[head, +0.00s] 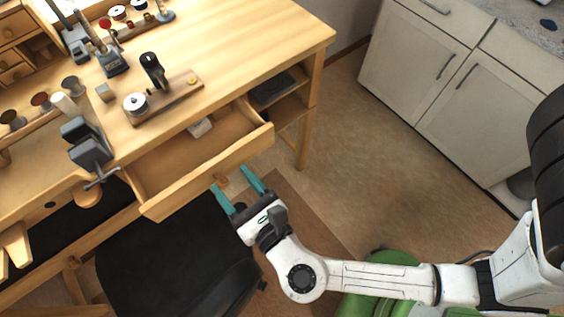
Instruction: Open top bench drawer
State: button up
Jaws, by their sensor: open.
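The top bench drawer (190,187) is a light wooden drawer under the bench top, and it stands pulled well out. A small pale item (199,127) lies inside it. A small wooden knob (221,179) shows at the middle of its front. My gripper (238,178) has teal fingers and is in front of the drawer, with its fingertips spread to either side of the knob. I cannot tell whether the fingers touch the knob. The gripper is open.
The wooden bench top (235,50) carries a vise (86,147), a wooden tool base (180,97) and several small tools. A black seat (170,255) is below the drawer. Pale cabinets (440,80) stand at the right. The floor (365,150) between is clear.

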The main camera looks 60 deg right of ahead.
jog(key=s+r+b, duration=0.1)
jog(key=s+r, duration=0.4)
jog(key=s, duration=0.5)
jog(key=shift+s+d+r, duration=0.2)
jog(key=shift+d+r, duration=0.15)
jog(key=shift+w, duration=0.1)
